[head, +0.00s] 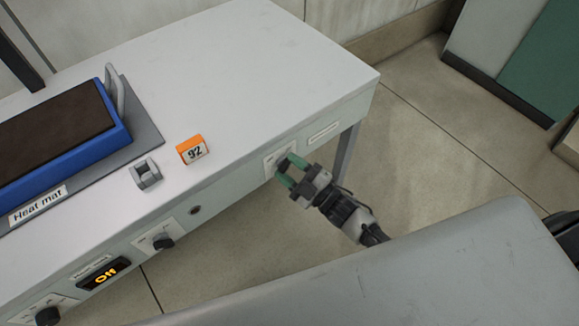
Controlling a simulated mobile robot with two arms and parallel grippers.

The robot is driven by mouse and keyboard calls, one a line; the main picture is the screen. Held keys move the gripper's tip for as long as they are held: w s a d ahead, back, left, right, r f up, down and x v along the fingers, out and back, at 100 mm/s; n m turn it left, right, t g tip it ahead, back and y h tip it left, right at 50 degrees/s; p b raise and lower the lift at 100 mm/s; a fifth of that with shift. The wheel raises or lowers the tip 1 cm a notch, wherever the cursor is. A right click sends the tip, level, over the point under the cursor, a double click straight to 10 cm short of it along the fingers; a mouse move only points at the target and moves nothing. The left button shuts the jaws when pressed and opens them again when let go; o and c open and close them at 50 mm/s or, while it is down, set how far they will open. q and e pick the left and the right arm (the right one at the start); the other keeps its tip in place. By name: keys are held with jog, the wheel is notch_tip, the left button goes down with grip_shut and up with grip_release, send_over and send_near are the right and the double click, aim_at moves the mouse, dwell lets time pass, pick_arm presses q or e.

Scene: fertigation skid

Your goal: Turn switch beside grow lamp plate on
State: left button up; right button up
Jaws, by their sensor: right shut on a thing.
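A pale switch plate (270,166) is on the front panel of the white bench, near its right end. My right gripper (283,171), with green fingertips, is at this plate and shut on the small switch there. The fingers hide most of the switch, so its position cannot be told. A blank pale label plate (323,131) is just right of it on the same panel; its text is too small to read. My left gripper is not in view.
The panel's left part has black knobs (163,241) and a lit display (104,273). Floor (440,140) is clear at right.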

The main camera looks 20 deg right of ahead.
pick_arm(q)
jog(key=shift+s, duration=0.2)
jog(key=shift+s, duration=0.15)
pick_arm(e)
jog(key=o, duration=0.9)
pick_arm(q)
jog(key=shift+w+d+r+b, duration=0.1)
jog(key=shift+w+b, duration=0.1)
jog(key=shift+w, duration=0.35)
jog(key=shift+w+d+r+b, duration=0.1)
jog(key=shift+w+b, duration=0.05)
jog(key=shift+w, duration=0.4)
pick_arm(e)
jog(key=v, duration=1.1)
jog(key=shift+w, duration=0.1)
